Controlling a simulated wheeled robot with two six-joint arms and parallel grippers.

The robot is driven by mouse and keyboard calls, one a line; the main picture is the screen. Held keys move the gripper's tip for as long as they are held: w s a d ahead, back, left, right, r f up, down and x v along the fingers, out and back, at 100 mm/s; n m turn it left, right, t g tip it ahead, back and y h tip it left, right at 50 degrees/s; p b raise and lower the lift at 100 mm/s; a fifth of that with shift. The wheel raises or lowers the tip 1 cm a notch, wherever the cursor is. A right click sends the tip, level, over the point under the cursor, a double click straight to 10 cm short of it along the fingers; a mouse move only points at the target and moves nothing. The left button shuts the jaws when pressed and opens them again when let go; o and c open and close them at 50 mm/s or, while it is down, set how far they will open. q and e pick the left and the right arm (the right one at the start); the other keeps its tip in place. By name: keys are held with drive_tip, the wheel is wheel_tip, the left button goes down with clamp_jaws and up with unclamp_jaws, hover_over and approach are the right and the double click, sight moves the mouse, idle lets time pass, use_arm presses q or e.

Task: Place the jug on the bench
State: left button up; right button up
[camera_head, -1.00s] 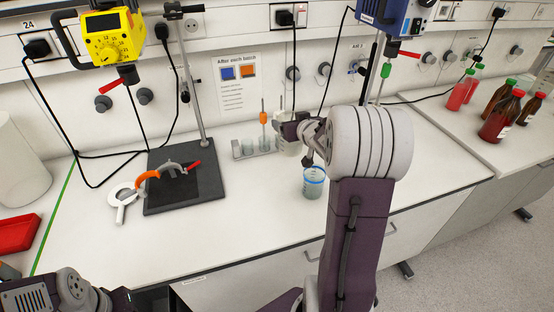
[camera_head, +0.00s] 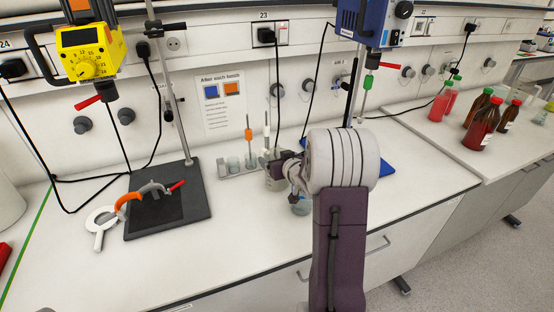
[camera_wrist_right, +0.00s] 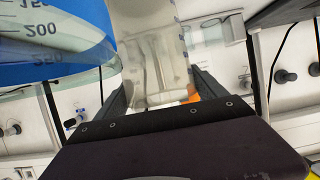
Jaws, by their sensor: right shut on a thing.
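The jug (camera_head: 275,183), a clear, greyish vessel, shows in the head view at the middle of the bench (camera_head: 250,235), partly hidden by my right gripper (camera_head: 272,166). In the right wrist view my right gripper (camera_wrist_right: 160,92) has its two dark fingers on either side of the clear jug wall (camera_wrist_right: 150,55) and is shut on it. I cannot tell whether the jug's base touches the bench. My left gripper is out of view.
A small rack (camera_head: 240,168) is behind left, a black stand base (camera_head: 168,210) further left. The front bench is clear.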

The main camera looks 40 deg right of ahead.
drive_tip(key=o, duration=2)
drive_tip(key=shift+f, duration=0.1)
drive_tip(key=shift+r+p, duration=0.3)
drive_tip(key=shift+r, duration=0.05)
drive_tip(key=p+v, duration=0.1)
drive_tip(key=v, duration=1.1)
drive_tip(key=shift+f, duration=0.2)
